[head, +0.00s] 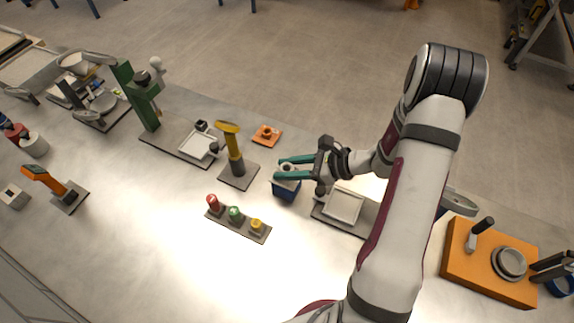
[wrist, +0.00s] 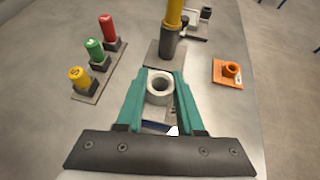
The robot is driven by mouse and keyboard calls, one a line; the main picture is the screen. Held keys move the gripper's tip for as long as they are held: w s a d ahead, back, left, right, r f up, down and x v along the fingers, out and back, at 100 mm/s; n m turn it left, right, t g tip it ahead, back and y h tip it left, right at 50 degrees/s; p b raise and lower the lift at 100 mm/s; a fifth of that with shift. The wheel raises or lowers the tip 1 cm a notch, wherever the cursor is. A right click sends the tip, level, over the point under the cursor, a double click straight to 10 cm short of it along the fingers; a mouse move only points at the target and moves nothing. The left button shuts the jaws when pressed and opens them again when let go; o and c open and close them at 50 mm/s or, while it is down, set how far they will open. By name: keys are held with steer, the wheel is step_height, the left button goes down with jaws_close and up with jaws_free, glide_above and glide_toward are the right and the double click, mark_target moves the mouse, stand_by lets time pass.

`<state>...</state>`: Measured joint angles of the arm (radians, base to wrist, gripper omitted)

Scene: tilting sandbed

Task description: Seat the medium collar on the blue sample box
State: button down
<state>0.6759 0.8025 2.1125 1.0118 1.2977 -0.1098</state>
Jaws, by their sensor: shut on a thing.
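The blue sample box (head: 285,192) stands on the bench near the middle of the head view. My gripper (head: 278,168) is over it, with teal fingers reaching left. In the wrist view my gripper (wrist: 160,77) is shut on a pale grey collar (wrist: 158,99), a thick ring with its hole facing up. A little of the blue box (wrist: 158,127) shows below the collar, between the fingers; the rest is hidden. I cannot tell whether the collar touches the box or is just above it.
A yellow-and-grey upright tool (head: 233,150) stands close left on a dark plate. A strip with red, green and yellow knobs (head: 237,218) lies in front. An orange block (head: 266,135) is behind. A pale tray (head: 343,206) is at right.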

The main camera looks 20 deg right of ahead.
steer(key=shift+f, duration=0.55)
stand_by(0.6)
steer(key=shift+c, duration=2.2)
jaws_free()
